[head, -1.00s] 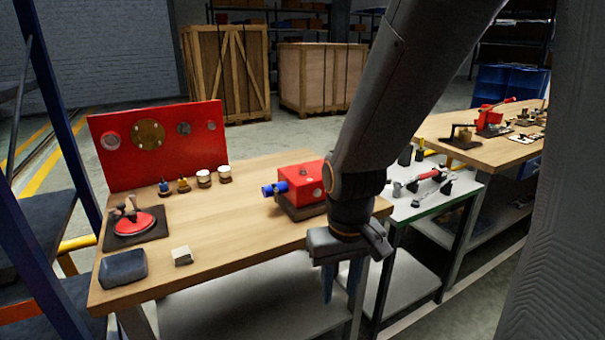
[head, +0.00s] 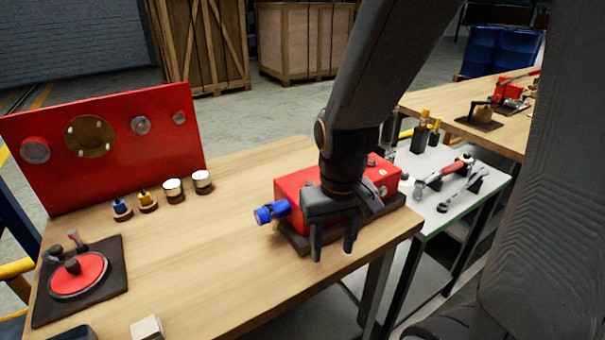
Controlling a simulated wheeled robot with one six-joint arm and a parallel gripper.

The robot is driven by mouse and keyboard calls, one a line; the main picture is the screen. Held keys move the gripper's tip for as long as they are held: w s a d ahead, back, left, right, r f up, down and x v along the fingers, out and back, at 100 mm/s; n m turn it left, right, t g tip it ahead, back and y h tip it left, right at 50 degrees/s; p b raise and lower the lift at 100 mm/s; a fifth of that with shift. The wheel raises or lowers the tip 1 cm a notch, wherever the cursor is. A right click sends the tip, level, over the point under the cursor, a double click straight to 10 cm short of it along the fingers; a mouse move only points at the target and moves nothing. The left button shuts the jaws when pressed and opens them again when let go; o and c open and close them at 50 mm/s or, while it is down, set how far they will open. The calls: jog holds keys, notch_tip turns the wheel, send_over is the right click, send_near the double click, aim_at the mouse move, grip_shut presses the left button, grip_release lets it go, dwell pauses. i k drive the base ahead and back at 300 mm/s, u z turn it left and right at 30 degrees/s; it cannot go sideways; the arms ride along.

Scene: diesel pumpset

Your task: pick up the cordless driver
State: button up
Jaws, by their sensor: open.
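I cannot make out the cordless driver for certain. On the grey-topped side table (head: 456,212) stand dark upright items with yellow tops (head: 420,135), too small to name surely. Beside them lie a long red-and-grey tool (head: 445,172) and a metal wrench (head: 460,192). My gripper (head: 333,250) is open and empty, fingers pointing down. It hangs in front of the red pump block (head: 295,188) with a blue fitting at the wooden bench's right end, left of the side table. My arm hides part of the block and the side table's far left part.
The wooden bench (head: 235,245) carries a red upright panel (head: 60,165), small cups (head: 173,190), a red disc on a dark mat (head: 78,273) and a pale block (head: 147,328). Another bench (head: 460,97) stands behind at right. Crates stand at the back.

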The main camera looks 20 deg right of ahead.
aim_at(386, 140)
jog(key=u, duration=2.95)
jog(key=k, duration=2.05)
jog(key=z, duration=2.5)
jog(key=i, duration=0.5)
jog(key=u, duration=0.05)
